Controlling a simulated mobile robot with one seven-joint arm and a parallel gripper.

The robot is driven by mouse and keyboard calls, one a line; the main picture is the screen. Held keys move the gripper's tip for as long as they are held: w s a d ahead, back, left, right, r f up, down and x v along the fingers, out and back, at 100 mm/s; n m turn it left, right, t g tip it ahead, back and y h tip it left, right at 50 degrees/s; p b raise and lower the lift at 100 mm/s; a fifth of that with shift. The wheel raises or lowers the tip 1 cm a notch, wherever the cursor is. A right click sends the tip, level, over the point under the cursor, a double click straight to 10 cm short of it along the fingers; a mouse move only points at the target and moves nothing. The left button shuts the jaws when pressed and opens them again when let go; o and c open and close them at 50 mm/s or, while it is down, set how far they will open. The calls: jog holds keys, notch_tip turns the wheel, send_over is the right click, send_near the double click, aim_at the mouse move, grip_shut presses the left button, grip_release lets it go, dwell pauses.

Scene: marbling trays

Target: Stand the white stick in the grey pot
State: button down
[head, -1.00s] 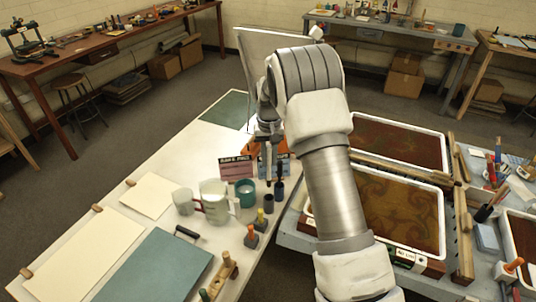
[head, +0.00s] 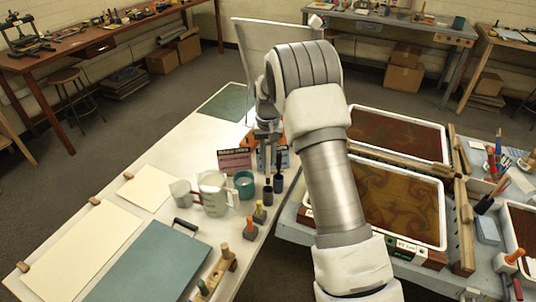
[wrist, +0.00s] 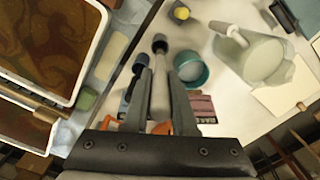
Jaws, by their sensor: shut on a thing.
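My gripper (wrist: 161,100) is shut on the white stick (wrist: 160,96), which looks pale grey and points away from the wrist between the two fingers. In the head view my gripper (head: 268,133) is above the white table, with the stick hanging down below it. The grey pot (head: 267,191) is a small dark grey cylinder on the table, directly below the stick. In the wrist view the pot (wrist: 160,44) shows at the stick's far end. I cannot tell whether the stick's lower end is inside the pot or just above it.
A dark handled tool (head: 279,183) stands close beside the pot. A teal cup (head: 243,184), a clear jug (head: 213,195) and a yellow-topped stamp (head: 259,212) are near. Small cards (head: 235,161) stand behind. Marbling trays (head: 447,215) lie to the right.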

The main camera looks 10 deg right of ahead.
aim_at(268, 183)
jog(key=shift+f+b, duration=2.7)
jog(key=shift+f, duration=1.85)
jog(key=shift+c, duration=0.8)
grip_release()
jog(key=shift+r, duration=0.1)
